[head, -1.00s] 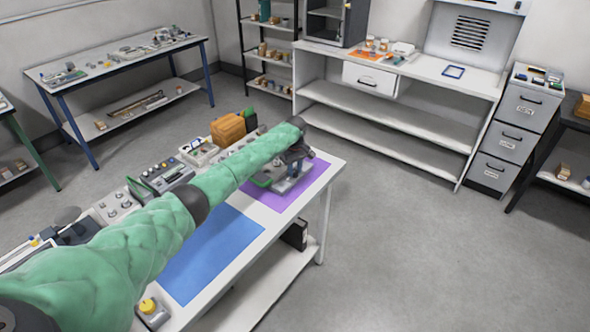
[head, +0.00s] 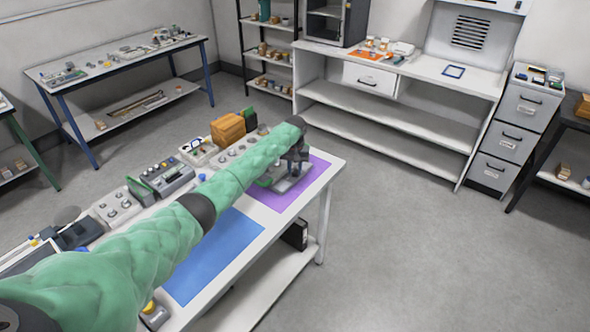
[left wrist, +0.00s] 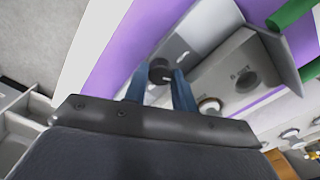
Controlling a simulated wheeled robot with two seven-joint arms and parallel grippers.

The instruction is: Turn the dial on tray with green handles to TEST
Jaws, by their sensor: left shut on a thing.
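The grey tray with green handles (head: 284,187) sits on the purple mat at the far end of the near table. In the left wrist view its green handles (left wrist: 291,12) show at the upper right. My left gripper (head: 295,169) points down over the tray. In the left wrist view the blue fingers of my left gripper (left wrist: 160,78) are shut on a dark round dial (left wrist: 160,66) on a grey plate. The dial's pointer and any TEST mark are not readable. A second dark knob (left wrist: 246,80) with a small unreadable label sits to the right. My right gripper is not in view.
The purple mat (head: 318,175) and blue mat (head: 220,252) lie along the table's front. Several devices, a grey box with a green panel (head: 172,181) and an orange-brown box (head: 228,130) line its back. Open floor lies to the right.

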